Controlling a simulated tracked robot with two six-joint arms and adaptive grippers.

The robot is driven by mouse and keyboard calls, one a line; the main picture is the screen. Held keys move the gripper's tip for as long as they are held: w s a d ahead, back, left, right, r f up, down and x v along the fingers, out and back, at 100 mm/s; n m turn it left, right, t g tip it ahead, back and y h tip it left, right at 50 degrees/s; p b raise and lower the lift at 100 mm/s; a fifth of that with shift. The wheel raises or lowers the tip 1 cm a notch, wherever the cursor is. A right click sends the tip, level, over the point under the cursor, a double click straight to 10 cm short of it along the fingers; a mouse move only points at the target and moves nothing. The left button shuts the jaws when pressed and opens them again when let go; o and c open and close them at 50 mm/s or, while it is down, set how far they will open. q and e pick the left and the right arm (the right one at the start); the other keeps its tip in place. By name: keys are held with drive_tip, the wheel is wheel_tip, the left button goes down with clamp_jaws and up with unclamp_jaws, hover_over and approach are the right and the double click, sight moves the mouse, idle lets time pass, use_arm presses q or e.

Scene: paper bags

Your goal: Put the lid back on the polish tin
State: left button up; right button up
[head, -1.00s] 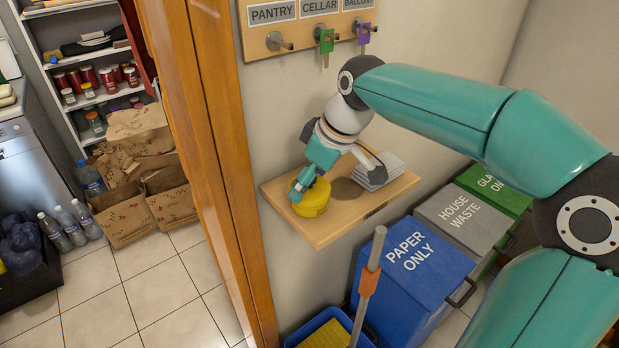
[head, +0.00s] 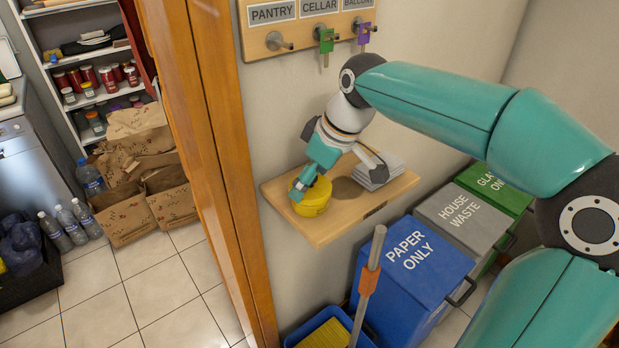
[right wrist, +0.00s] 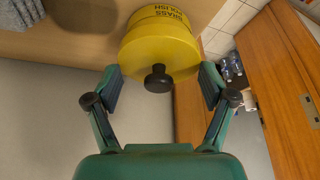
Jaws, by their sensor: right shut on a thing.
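The yellow polish tin (head: 314,204) stands at the left end of the wooden wall shelf. In the right wrist view the tin (right wrist: 160,19) shows its "BRASS POLISH" lettering. Its yellow lid (right wrist: 160,48), with a black knob at the centre, lies over the tin's mouth. I cannot tell whether it is fully seated. My right gripper (head: 303,187) reaches down to the tin from above. In the right wrist view its fingers (right wrist: 160,76) are at opposite sides of the lid, shut on it. My left gripper is not in view.
The shelf (head: 318,235) also holds a folded grey cloth (head: 380,172) at the right. Keys hang on a labelled rack above. A wooden door frame (head: 215,150) is close on the left.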

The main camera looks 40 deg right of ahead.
drive_tip(key=shift+c, duration=0.5)
drive_tip(key=c, duration=0.6)
drive_tip(key=shift+r, duration=0.15)
drive_tip(key=shift+s+a+r+p, duration=0.1)
drive_tip(key=shift+a+r+p, duration=0.1)
drive_tip(key=shift+r+p, duration=0.2)
drive_tip(key=shift+a+f, duration=0.1)
drive_tip(key=shift+a, duration=0.1)
drive_tip(key=shift+s, duration=0.1)
idle(0.7)
drive_tip(key=o, duration=1.4)
drive_tip(key=shift+o, duration=0.2)
